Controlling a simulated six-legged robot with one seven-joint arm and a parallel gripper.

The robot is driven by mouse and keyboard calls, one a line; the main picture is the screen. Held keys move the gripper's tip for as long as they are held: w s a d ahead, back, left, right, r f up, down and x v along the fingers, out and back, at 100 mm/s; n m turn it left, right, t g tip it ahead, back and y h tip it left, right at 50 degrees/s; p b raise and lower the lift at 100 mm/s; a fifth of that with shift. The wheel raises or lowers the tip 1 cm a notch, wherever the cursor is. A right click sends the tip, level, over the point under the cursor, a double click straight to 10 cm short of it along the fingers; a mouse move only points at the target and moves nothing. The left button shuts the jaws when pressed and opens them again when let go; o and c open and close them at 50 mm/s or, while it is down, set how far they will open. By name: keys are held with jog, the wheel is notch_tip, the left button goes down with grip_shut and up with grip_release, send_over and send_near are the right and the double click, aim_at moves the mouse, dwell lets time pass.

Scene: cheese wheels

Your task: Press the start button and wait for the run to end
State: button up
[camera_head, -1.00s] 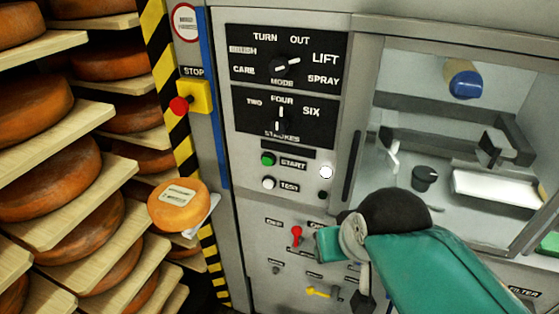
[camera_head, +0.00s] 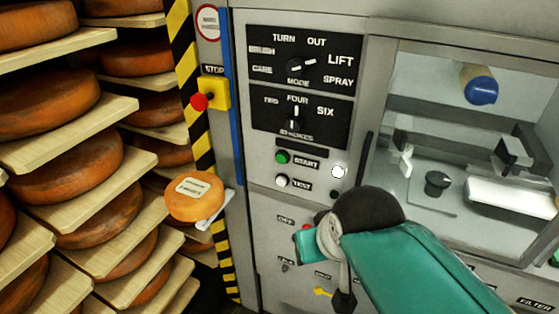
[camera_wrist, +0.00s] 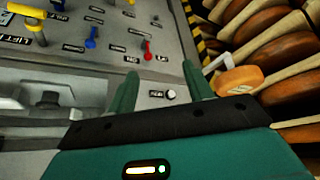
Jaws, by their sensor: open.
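The green start button (camera_head: 282,157) is on the grey machine panel, left of its START label, above the white test button (camera_head: 282,181). Nothing covers it in the head view. My arm reaches in from the lower right, its end below and right of the start button; the fingers cannot be made out there. In the wrist view my gripper (camera_wrist: 160,84) is open and empty, its two teal fingers apart. A pale round button (camera_wrist: 170,95) with a label shows between them. The green button is not visible in the wrist view.
A mode dial (camera_head: 297,68) and a strokes dial (camera_head: 295,120) are above the buttons. A red stop button (camera_head: 200,101) is at the left. A round white lamp or button (camera_head: 338,172) is right of START. A cheese wheel (camera_head: 194,196) sits left of the panel, near loaded shelves.

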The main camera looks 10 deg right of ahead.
grip_shut()
dwell(1.5)
